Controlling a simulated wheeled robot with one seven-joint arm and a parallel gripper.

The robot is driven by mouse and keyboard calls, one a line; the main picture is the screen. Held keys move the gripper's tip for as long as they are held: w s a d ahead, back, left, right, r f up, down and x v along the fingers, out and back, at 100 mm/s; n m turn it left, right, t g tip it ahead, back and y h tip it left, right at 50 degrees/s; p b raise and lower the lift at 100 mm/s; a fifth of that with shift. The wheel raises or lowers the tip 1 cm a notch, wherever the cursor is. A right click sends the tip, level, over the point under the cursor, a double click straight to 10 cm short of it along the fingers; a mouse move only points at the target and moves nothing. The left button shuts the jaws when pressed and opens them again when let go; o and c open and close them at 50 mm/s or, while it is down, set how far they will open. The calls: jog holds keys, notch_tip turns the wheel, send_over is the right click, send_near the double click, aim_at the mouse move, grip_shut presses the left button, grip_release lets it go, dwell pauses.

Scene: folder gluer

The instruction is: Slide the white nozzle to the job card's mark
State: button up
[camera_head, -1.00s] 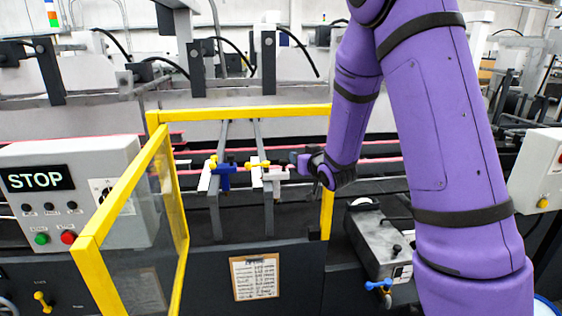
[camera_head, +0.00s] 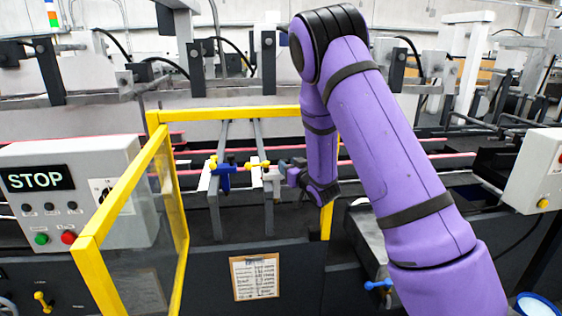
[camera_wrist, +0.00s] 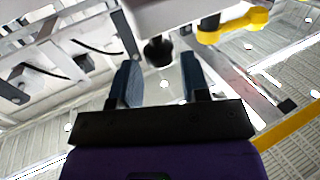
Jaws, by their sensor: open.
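The white nozzle (camera_head: 271,178) sits on the right-hand of two grey rails behind the open yellow guard, with a yellow knob beside its top. In the wrist view the white nozzle (camera_wrist: 170,14) fills the top middle, with a dark round tip below it. My gripper (camera_head: 285,168) is just right of the nozzle. In the wrist view its two blue-grey fingers (camera_wrist: 159,82) are apart with nothing held between them; whether they touch the nozzle I cannot tell. The job card (camera_head: 254,278) is clipped to the machine's dark front; its writing is too small to read.
A blue nozzle (camera_head: 222,174) stands on the left rail, close to the white one. The yellow-framed guard door (camera_head: 88,243) stands open at the left. A control box (camera_head: 70,190) reads STOP. Pink-red bars run behind the rails.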

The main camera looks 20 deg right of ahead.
jog(key=shift+w+a, duration=0.2)
jog(key=shift+w, duration=1.15)
jog(key=shift+w+a, duration=0.15)
jog(key=shift+w, duration=1.2)
